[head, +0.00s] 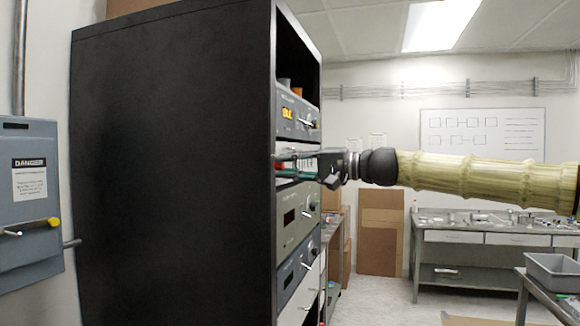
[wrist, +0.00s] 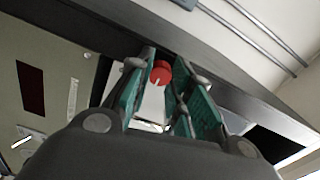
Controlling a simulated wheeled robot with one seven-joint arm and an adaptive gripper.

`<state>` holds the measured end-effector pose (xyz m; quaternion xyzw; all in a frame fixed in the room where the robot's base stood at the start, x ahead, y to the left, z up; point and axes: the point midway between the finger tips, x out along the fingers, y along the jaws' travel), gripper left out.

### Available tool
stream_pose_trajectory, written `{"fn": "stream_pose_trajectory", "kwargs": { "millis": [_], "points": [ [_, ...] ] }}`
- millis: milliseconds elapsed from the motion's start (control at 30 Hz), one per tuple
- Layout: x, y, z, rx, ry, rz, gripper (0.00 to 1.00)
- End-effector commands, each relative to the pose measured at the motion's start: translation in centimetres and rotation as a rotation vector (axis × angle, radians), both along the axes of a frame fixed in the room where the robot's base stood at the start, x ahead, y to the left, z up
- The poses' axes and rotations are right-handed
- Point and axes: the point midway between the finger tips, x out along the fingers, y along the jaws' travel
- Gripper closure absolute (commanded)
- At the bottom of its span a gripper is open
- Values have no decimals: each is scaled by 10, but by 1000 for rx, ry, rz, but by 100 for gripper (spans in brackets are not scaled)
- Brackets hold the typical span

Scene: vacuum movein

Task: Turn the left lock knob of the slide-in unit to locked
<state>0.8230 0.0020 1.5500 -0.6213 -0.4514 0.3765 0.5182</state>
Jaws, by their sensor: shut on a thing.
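The slide-in unit (head: 309,163) has a pale front and sits in the black rack, mostly hidden behind my gripper in the head view. In the wrist view a bare pale part of its front (wrist: 152,104) shows between the fingers. A red round lock knob (wrist: 161,73) with a small white mark sits between the teal finger pads at the fingertips. My gripper (wrist: 163,80) is shut on this knob. In the head view my gripper (head: 284,163) reaches in from the right, level with the unit.
The black rack (head: 175,165) fills the left and middle. Other units with handles sit above (head: 297,114) and below (head: 297,225) the gripped one. A grey danger box (head: 30,190) hangs at far left.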

Motion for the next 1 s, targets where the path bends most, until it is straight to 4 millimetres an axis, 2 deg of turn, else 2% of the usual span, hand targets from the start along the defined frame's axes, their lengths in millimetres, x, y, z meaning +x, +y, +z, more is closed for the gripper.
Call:
{"fn": "stream_pose_trajectory", "kwargs": {
  "millis": [200,233,333,367,767,1000],
  "points": [
    [1,-1,1,2,-1,-2,100],
    [1,-1,1,2,-2,-2,77],
    [0,-1,1,1,-1,-2,59],
    [0,-1,1,1,-1,-2,56],
    [-1,-5,0,1,-1,-1,56],
    [-11,-37,2,3,-2,-2,56]
  ]
}}
